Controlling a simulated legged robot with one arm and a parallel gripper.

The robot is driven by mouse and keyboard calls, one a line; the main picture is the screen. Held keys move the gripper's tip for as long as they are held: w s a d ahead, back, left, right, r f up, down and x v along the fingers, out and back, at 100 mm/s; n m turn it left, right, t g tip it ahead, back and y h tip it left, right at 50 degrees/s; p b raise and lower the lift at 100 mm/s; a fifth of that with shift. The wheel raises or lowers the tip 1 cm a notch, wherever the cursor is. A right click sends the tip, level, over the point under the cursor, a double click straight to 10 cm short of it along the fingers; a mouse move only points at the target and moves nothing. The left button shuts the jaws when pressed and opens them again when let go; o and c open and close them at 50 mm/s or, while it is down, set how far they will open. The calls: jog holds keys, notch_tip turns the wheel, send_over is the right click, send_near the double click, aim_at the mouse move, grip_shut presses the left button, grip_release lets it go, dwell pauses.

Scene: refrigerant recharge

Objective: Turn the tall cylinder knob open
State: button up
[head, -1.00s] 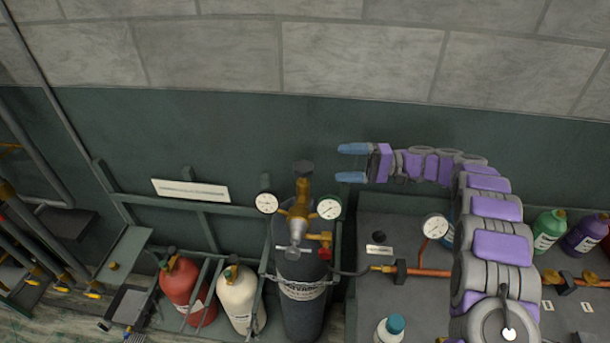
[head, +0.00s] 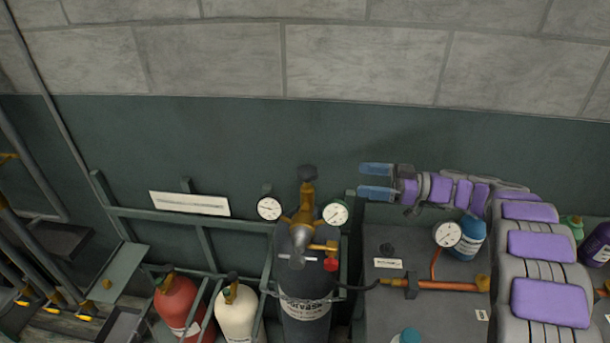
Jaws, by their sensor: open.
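The tall dark grey cylinder (head: 305,306) stands in a rack at the centre, with a brass valve (head: 305,205) on top. A dark knob (head: 307,173) caps the valve. Two white round gauges flank it, one left (head: 269,208) and one right (head: 335,213). A small red knob (head: 331,264) sits on the brass fitting lower down. My gripper (head: 361,181) has blue fingers, points left and is open and empty. It is to the right of the dark knob, apart from it, at about the same picture height.
Red (head: 177,301) and cream (head: 237,310) cylinders stand in the rack at left. A grey bench (head: 400,325) at right carries a copper pipe (head: 447,284), a gauge (head: 447,234) and a blue bottle (head: 470,238).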

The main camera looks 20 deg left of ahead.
aim_at(301, 170)
jog(key=s+a, duration=0.1)
jog(key=a, duration=0.4)
jog(key=s+a+b, duration=0.1)
jog(key=a, duration=0.5)
jog(key=s+a+b, duration=0.1)
jog(key=a, duration=0.5)
jog(key=shift+a+f, duration=0.1)
jog(key=c, duration=1)
